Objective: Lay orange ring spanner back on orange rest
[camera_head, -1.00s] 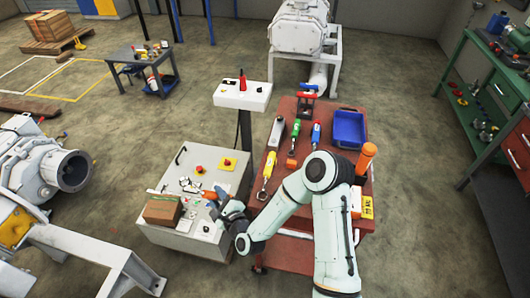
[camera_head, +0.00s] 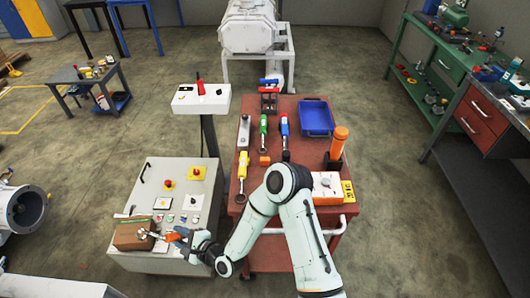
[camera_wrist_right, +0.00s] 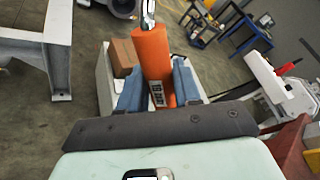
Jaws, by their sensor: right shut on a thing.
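The orange ring spanner (camera_wrist_right: 152,62) has a thick orange handle with a label and a metal shank running out of the top of the right wrist view. My right gripper (camera_wrist_right: 155,95) is shut on its handle, with blue fingers on both sides. In the head view the spanner (camera_head: 171,237) is held over the front of the grey control cabinet, its metal end near the cardboard box. My right gripper (camera_head: 184,233) is left of the red cart. A small orange block (camera_head: 264,159), possibly the orange rest, is on the cart below the green spanner. My left gripper is not in view.
The red cart (camera_head: 233,209) carries yellow (camera_head: 243,163), green (camera_head: 263,124) and blue (camera_head: 284,124) spanners, a blue tray (camera_head: 316,117) and an upright orange cylinder (camera_head: 339,142). The cabinet (camera_head: 152,172) has buttons and a cardboard box (camera_head: 131,236).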

